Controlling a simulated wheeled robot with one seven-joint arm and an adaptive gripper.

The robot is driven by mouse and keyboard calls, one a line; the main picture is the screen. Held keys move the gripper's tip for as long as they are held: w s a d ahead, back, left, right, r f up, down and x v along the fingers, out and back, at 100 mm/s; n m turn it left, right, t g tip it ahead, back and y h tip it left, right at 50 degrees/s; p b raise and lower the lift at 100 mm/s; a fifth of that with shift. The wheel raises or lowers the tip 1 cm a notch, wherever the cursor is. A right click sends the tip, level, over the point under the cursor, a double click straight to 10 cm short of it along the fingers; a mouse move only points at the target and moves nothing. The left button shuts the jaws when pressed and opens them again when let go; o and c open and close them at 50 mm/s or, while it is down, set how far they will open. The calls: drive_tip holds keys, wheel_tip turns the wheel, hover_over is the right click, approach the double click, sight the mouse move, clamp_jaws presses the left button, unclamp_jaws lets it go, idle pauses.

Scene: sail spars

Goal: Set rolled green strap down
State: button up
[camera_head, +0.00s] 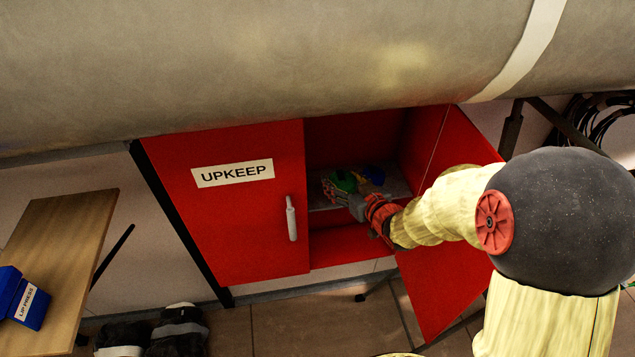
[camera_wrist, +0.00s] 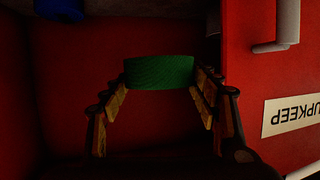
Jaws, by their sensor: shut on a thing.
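The rolled green strap (camera_wrist: 160,72) is between the fingers of my gripper (camera_wrist: 160,95) in the wrist view, inside the red cabinet. My gripper (camera_head: 343,188) reaches through the cabinet's open side in the head view and is shut on the strap. A small part of the green strap (camera_head: 345,180) shows at the fingertips. The grey shelf (camera_head: 399,185) lies around and behind my gripper. I cannot tell whether the strap touches the shelf.
A blue thing (camera_head: 373,174) is on the shelf just right of the strap. The cabinet's left door (camera_head: 240,235), marked UPKEEP, is closed; its right door (camera_head: 447,260) stands open beside my arm. A large grey roll (camera_head: 250,65) hangs above. A wooden board (camera_head: 60,250) holds a blue box (camera_head: 22,298).

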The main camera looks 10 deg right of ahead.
drive_tip(key=w+f, duration=0.3)
drive_tip(key=w, duration=0.1)
drive_tip(key=w+f, duration=0.3)
drive_tip(key=w, duration=0.1)
drive_tip(key=w+f, duration=0.2)
drive_tip(key=w, duration=0.2)
drive_tip(key=shift+f, duration=0.4)
drive_tip(key=shift+w+f, duration=0.2)
drive_tip(key=shift+f, duration=1.6)
drive_tip(key=shift+b, duration=0.35)
drive_tip(key=shift+f, duration=0.2)
drive_tip(key=o, duration=1.2)
drive_tip(key=shift+r, duration=0.1)
